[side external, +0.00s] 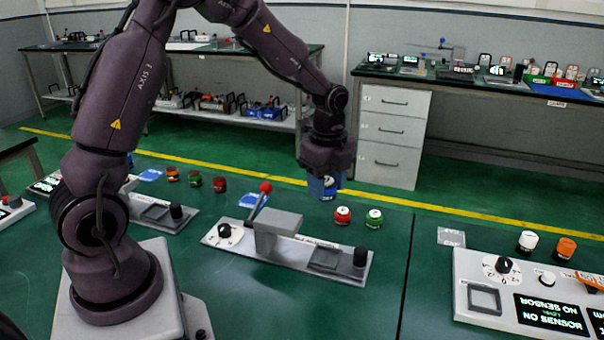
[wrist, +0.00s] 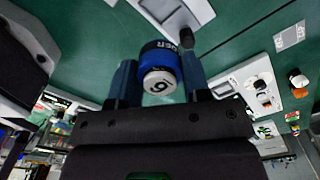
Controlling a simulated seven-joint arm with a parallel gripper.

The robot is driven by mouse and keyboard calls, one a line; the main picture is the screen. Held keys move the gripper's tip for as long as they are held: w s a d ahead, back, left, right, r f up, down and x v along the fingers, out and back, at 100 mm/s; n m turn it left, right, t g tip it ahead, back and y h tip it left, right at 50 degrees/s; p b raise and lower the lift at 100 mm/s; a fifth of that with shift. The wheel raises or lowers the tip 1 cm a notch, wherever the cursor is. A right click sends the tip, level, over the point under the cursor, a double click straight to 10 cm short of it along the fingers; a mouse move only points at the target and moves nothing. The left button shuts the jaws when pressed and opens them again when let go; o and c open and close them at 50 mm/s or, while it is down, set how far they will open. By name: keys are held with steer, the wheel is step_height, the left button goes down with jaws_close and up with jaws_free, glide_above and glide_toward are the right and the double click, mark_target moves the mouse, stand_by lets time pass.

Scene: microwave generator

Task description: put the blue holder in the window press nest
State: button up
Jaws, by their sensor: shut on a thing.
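The blue holder (side external: 322,188) is held between the two fingers of my gripper (side external: 325,174), in the air above the green table. A grey plate with a red-knobbed lever, which looks like the window press (side external: 278,222), lies nearer the side camera. Its square recessed nest (side external: 325,257) is at the right part of the plate and looks empty. The holder is apart from it.
A red-and-white holder (side external: 342,215) and a green-and-white holder (side external: 374,218) stand behind the press. A dark post (side external: 360,257) rises beside the nest. A white console (side external: 525,295) stands at right. Table between press and console is clear.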

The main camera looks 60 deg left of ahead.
glide_toward(326, 258)
step_height(326, 258, down, 6)
steer(key=shift+r, duration=0.25)
stand_by(0.4)
steer(key=shift+f, duration=0.55)
stand_by(0.4)
steer(key=o, duration=1.1)
